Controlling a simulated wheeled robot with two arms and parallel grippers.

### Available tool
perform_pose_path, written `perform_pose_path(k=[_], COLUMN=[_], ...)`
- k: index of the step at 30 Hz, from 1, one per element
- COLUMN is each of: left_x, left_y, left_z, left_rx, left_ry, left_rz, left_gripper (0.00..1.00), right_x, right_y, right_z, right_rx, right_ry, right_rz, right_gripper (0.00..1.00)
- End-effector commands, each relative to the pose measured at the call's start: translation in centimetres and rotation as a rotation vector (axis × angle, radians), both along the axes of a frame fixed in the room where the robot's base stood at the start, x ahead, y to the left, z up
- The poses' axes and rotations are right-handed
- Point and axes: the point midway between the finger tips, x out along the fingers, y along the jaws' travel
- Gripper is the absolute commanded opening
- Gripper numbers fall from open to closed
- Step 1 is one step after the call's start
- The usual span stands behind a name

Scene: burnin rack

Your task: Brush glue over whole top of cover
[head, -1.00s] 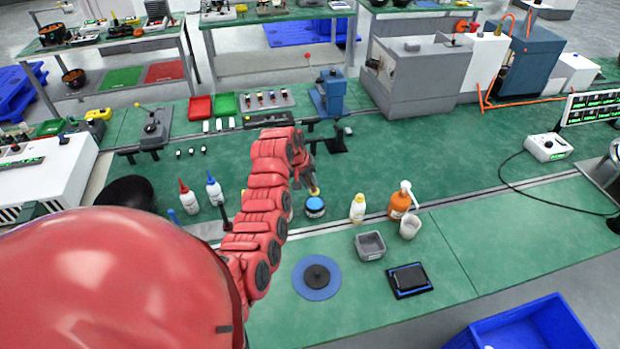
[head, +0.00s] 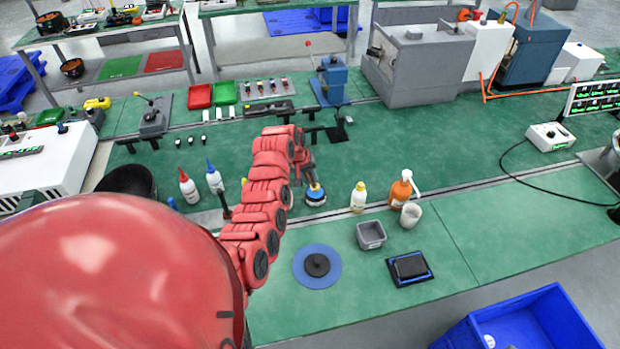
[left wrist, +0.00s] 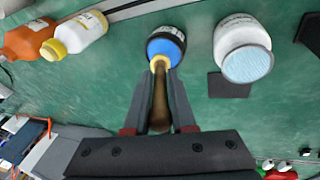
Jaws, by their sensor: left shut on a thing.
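My left gripper (left wrist: 160,108) is shut on a brush (left wrist: 160,100) with a brown handle and yellow ferrule. The gripper also shows in the head view (head: 308,172). The brush's far end is at a small blue-and-black round pot (left wrist: 166,44), also seen in the head view (head: 316,198). The bristles are hidden, so I cannot tell how deep they are. A black round piece (head: 317,265) lies on a blue round mat (head: 302,280). A black flat panel (head: 410,266) lies in a blue-edged frame. I cannot tell which piece is the cover. My right gripper is out of view.
A white yellow-capped bottle (head: 358,198), an orange pump bottle (head: 400,190) and a white cup (head: 410,215) stand right of the pot. A grey open bin (head: 370,235) is in front. A white container (left wrist: 243,50) stands close beside the pot. The front right bench is clear.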

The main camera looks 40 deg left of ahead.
Motion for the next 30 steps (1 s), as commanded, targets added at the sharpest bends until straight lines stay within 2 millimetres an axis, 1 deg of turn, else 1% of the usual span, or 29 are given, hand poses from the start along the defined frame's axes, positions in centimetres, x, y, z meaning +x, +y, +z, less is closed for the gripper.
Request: perform_pose_path(k=[30], left_x=[0.0], left_y=[0.0], left_z=[-1.1], left_rx=[0.0], left_ry=[0.0], left_rz=[-0.001], left_gripper=[0.0], right_x=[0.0], right_y=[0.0], right_z=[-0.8], right_rx=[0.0], right_ry=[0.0], right_rz=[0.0], right_gripper=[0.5])
